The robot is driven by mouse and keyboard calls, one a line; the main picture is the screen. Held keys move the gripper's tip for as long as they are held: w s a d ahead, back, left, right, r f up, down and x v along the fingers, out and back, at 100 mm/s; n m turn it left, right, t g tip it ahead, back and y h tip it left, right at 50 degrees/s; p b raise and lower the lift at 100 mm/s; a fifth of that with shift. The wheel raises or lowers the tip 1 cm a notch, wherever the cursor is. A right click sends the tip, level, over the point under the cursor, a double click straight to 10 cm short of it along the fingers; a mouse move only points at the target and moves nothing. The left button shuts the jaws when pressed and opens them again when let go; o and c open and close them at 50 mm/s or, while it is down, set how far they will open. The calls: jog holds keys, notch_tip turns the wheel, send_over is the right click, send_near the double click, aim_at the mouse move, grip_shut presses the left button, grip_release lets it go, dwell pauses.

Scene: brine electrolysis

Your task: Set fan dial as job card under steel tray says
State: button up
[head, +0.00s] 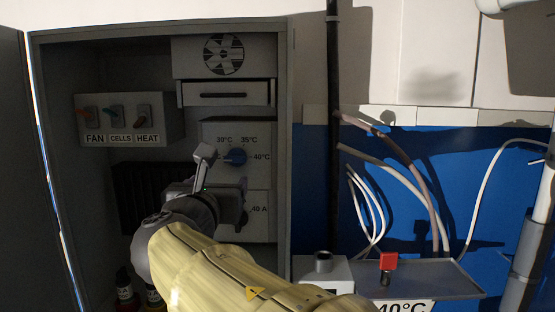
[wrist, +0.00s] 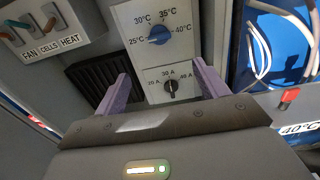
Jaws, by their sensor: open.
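The blue fan dial (head: 235,157) is on a light panel inside the open cabinet, with 30°C, 35°C and 40°C marks readable around it. The wrist view shows the blue dial (wrist: 159,34) with 25°C at its left and 40°C at its right; I cannot tell its exact setting. The steel tray (head: 425,279) is at the lower right. The job card (head: 403,306) under its front edge reads 40°C, and the card (wrist: 298,129) also shows in the wrist view. My gripper (head: 222,182) is open and empty, in front of the panel, just below the dial in the picture.
A black ampere dial (wrist: 171,85) sits below the blue dial, between my fingers in the wrist view. A switch box (head: 125,118) labelled FAN, CELLS, HEAT is at left. A red-topped item (head: 388,262) stands at the tray. Cables (head: 405,180) hang at right.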

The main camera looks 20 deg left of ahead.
jog(key=shift+w+a+r, duration=0.1)
jog(key=shift+r, duration=0.05)
jog(key=p, duration=0.8)
send_near(234, 159)
jog(key=x, duration=0.8)
jog(key=shift+w+a+r, duration=0.1)
jog(key=shift+w, duration=0.25)
jog(key=shift+w+a, duration=0.1)
jog(key=shift+w, duration=0.3)
jog(key=shift+c, duration=0.2)
jog(key=c, duration=0.9)
